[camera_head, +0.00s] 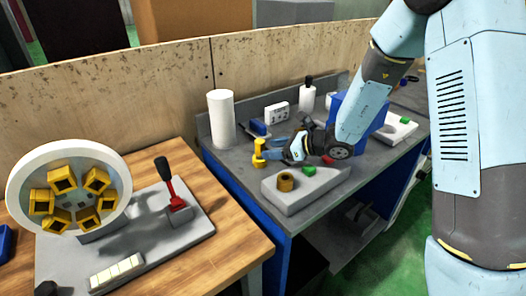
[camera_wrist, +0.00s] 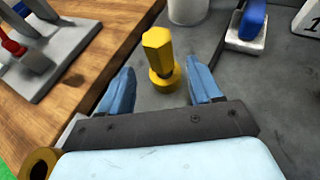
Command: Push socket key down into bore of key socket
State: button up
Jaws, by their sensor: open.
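A yellow six-sided piece (camera_wrist: 158,44), which looks like the socket key, stands upright on the grey bench just beyond my fingertips. Below it are a dark neck and a wider round yellow base (camera_wrist: 164,82); I cannot tell whether this base is the key socket or how deep the key sits. The yellow piece also shows in the head view (camera_head: 259,152). My gripper (camera_wrist: 160,67) is open, one blue finger on each side of the yellow piece, with gaps. In the head view, my gripper (camera_head: 277,148) reaches left toward it, low over the bench.
A gold ring with a hole (camera_head: 285,182) and a green block (camera_head: 309,171) sit on a grey plate (camera_head: 296,200) near the bench front. A white cylinder (camera_head: 221,118) stands behind. A wooden table (camera_head: 225,254) with a chuck and red lever is left.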

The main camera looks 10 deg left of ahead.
jog(key=shift+x, duration=3.8)
jog(key=shift+w+d+f, duration=0.1)
jog(key=c, duration=1.1)
